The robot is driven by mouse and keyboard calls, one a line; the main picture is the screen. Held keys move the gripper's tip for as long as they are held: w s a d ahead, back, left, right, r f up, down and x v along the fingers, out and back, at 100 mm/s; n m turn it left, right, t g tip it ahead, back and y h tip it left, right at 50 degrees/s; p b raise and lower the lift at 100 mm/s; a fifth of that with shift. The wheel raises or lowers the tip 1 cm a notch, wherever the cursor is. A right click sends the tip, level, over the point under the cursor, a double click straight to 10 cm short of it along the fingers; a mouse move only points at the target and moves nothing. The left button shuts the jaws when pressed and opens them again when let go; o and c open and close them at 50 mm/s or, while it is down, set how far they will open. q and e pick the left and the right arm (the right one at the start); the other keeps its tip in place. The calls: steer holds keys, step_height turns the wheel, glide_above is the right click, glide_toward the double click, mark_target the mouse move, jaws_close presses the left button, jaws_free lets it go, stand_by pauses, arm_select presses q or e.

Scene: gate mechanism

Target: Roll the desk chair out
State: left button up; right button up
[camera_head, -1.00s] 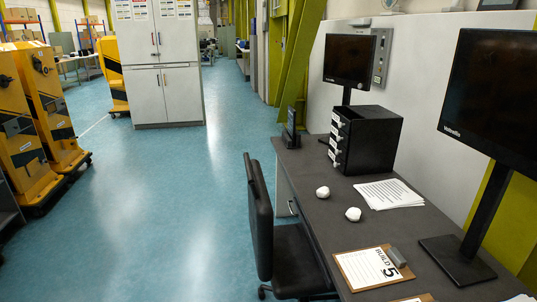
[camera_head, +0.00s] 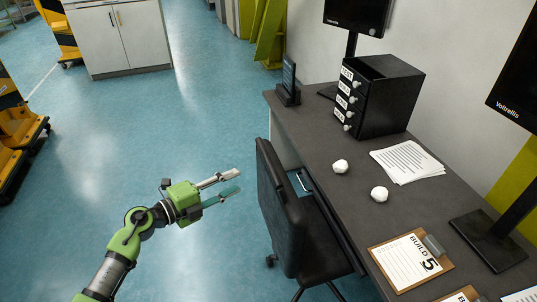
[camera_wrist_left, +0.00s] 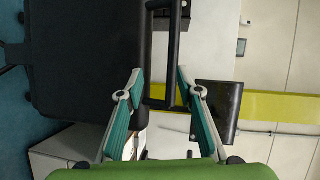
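The black desk chair (camera_head: 283,218) stands at the left side of the grey desk (camera_head: 345,200). Its backrest faces the open floor and its seat (camera_head: 322,245) is partly under the desk edge. My left gripper (camera_head: 238,181) is open and empty, a short gap to the left of the backrest, with its fingers pointing toward it. In the left wrist view its fingers (camera_wrist_left: 160,75) are spread apart, and the dark backrest (camera_wrist_left: 85,65) fills the left part. A black loop-shaped frame shows between and beyond the fingertips; I cannot tell what it belongs to. My right gripper is not in view.
Blue floor (camera_head: 150,120) is clear left of the chair. Yellow wheeled machines (camera_head: 18,135) stand at far left, a white cabinet (camera_head: 120,38) behind. The desk holds a black drawer box (camera_head: 378,95), papers (camera_head: 408,161), a clipboard (camera_head: 410,261) and monitors (camera_head: 352,14).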

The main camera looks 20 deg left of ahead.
mark_target(265, 162)
arm_select(q)
steer(key=shift+m, duration=0.9)
steer(key=w+d, duration=0.2)
steer(key=w, duration=0.1)
steer(key=w+d+p, duration=0.1)
steer(key=w+d, duration=0.1)
steer(key=w, duration=0.1)
steer(key=w+d+r+p, duration=0.1)
steer(key=w+d, duration=0.2)
steer(key=w, duration=0.1)
steer(key=shift+w+d+f, duration=0.1)
steer(key=shift+w+d, duration=0.25)
steer(key=shift+w, duration=0.15)
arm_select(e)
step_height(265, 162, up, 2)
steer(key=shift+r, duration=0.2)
arm_select(q)
steer(key=shift+c, duration=0.8)
jaws_close()
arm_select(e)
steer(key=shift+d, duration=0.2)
